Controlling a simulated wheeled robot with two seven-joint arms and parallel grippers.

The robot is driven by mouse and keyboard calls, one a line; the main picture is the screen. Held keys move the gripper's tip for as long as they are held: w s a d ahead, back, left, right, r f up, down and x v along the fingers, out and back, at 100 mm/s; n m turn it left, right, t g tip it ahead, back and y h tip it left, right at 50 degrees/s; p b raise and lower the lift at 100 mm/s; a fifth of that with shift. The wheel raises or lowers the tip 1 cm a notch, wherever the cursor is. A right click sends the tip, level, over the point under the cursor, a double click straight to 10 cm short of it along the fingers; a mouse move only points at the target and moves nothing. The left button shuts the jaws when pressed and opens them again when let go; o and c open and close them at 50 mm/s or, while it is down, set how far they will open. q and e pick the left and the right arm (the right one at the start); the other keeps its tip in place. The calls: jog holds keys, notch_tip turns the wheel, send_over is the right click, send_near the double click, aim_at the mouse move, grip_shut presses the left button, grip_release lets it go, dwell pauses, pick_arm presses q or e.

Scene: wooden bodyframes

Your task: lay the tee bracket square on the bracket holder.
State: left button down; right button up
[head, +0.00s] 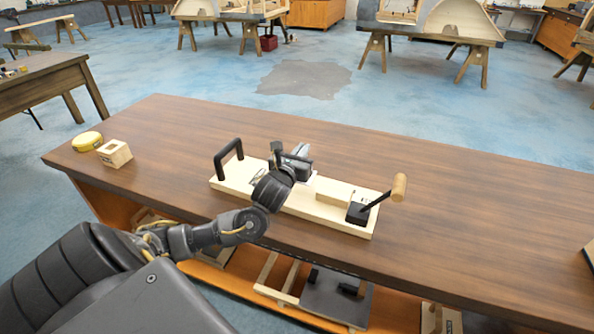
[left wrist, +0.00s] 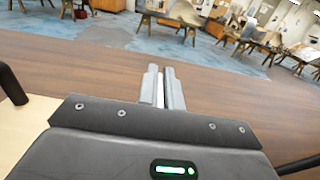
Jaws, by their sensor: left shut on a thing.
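The bracket holder is a pale wooden board (head: 290,203) on the workbench, with a black handle at its left end and a wooden-handled lever clamp (head: 375,205) at its right end. My left gripper (head: 301,152) is over the middle-left part of the board, its fingers pointing away from me. In the left wrist view its fingers (left wrist: 166,88) are nearly together, with a thin pale strip between them. This strip looks like part of the tee bracket, which is otherwise hidden. I cannot tell whether it touches the board. My right gripper is not in view.
A yellow round tin (head: 87,141) and a small wooden block with a square hole (head: 115,153) sit at the left of the workbench (head: 460,200). The bench top behind and right of the board is clear. A dark box edge (head: 589,252) shows at far right.

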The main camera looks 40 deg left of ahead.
pick_arm(q)
jog(key=shift+w+a+f, duration=0.25)
jog(key=shift+a+f, duration=0.65)
jog(key=shift+f, duration=0.25)
jog(key=f, duration=0.3)
jog(key=shift+a+f+p, duration=0.15)
jog(key=shift+a+p, duration=0.15)
jog(key=shift+f, duration=0.25)
jog(key=shift+f, duration=0.1)
jog(key=c, duration=1.6)
grip_release()
jog(key=shift+o, duration=0.2)
